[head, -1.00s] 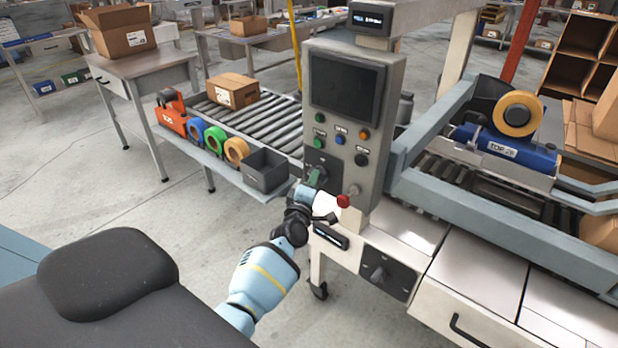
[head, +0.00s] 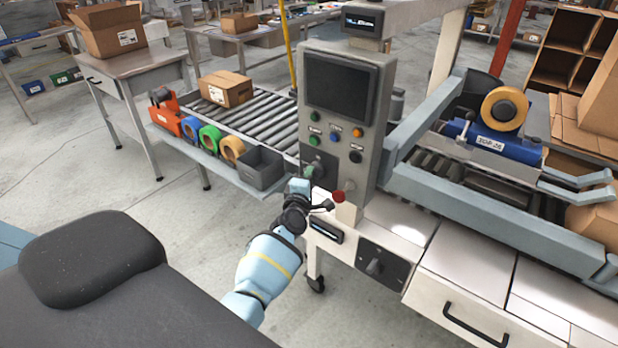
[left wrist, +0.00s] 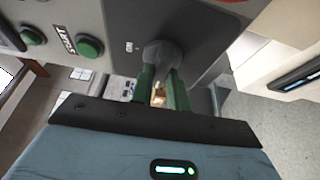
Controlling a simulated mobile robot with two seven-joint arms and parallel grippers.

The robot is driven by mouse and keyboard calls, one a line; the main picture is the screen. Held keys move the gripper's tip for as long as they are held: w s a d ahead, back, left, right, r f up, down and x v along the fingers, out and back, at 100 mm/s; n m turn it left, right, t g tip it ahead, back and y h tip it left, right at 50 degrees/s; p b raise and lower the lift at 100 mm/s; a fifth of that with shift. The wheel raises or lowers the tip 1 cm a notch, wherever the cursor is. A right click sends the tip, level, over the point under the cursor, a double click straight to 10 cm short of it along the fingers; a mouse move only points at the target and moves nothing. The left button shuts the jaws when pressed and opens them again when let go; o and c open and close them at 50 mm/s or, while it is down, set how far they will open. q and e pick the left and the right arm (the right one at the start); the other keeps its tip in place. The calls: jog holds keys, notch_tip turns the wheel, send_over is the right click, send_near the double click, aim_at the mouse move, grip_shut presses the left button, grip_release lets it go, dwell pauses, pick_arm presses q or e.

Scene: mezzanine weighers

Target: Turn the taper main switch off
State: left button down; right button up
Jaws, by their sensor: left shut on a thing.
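The taper's grey control box (head: 347,100) stands at the centre of the head view. A dark switch plate (head: 326,166) is low on its face, below the push buttons. In the left wrist view, a dark grey rotary switch handle (left wrist: 160,54) stands out from that plate, with an "ON" mark to its left. My left gripper (head: 308,174) is at this plate. In the left wrist view its green fingers (left wrist: 164,88) are shut on the handle, one on each side. The head view mostly hides the handle behind the gripper. My right gripper is not in view.
A red knob (head: 338,196) sticks out close to the right of my left gripper. Another rotary switch (head: 374,267) is on the lower cabinet. A grey bin (head: 262,168) and tape rolls stand on a shelf to the left. Green buttons (left wrist: 90,46) are beside the switch.

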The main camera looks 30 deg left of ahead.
pick_arm(q)
jog(key=c, duration=1.4)
grip_release()
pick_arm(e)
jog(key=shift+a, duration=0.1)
pick_arm(q)
jog(key=shift+o, duration=0.2)
jog(key=shift+s, duration=0.1)
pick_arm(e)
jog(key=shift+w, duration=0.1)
